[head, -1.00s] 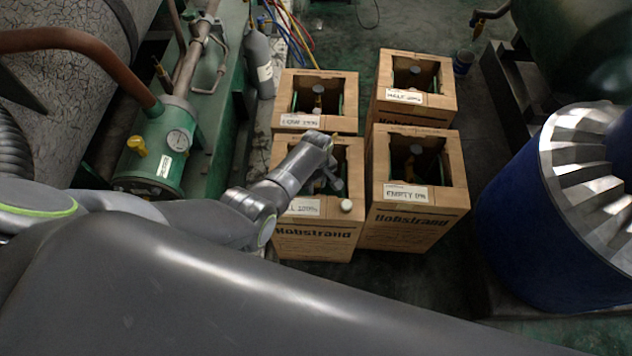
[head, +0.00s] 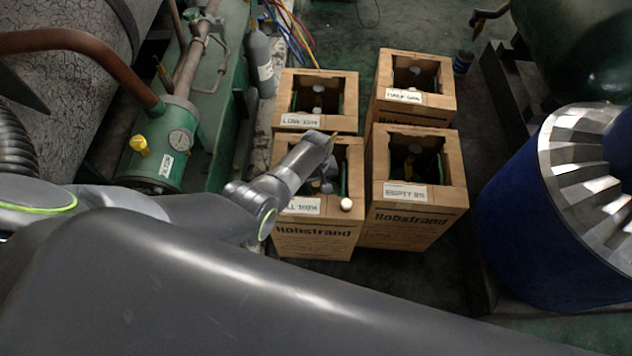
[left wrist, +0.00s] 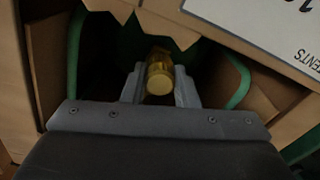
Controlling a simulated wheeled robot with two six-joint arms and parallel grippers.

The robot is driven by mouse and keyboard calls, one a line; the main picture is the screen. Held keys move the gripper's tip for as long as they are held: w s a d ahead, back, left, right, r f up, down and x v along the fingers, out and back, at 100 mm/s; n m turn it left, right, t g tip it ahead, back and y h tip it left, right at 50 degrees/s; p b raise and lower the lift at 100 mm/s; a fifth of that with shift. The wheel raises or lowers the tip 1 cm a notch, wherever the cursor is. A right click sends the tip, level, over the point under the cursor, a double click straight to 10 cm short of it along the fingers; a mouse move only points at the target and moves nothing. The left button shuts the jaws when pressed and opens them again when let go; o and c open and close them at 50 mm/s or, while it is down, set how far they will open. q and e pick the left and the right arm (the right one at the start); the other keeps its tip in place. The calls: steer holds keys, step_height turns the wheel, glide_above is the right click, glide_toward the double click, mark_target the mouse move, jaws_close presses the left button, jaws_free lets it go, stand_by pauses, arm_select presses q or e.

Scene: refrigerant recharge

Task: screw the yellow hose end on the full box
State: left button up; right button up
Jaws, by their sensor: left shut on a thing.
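The full box (head: 316,238) is the front left cardboard box, its label partly covered by my left arm and reading "LL 100%". My left gripper (head: 329,172) reaches down into its open top. In the left wrist view my left gripper (left wrist: 160,88) is shut on the yellow hose end (left wrist: 160,78), a brass-yellow cylinder between its fingers. Green bottle edges show on both sides inside the box. Whether the hose end touches the valve is hidden. A white round cap (head: 346,204) sits on the box's front rim. My right gripper is not in view.
The empty box (head: 415,220) stands close on the right, the low box (head: 318,82) behind, and the half box (head: 416,100) at back right. A blue drum-like machine (head: 560,215) is at far right. Green piping machinery (head: 160,150) stands at left.

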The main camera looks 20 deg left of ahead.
arm_select(q)
steer(key=shift+m+p, duration=0.3)
steer(key=shift+m, duration=1.5)
steer(key=shift+m, duration=0.6)
steer(key=o, duration=0.5)
steer(key=shift+m, duration=0.5)
steer(key=o, duration=0.5)
steer(key=shift+f, duration=0.1)
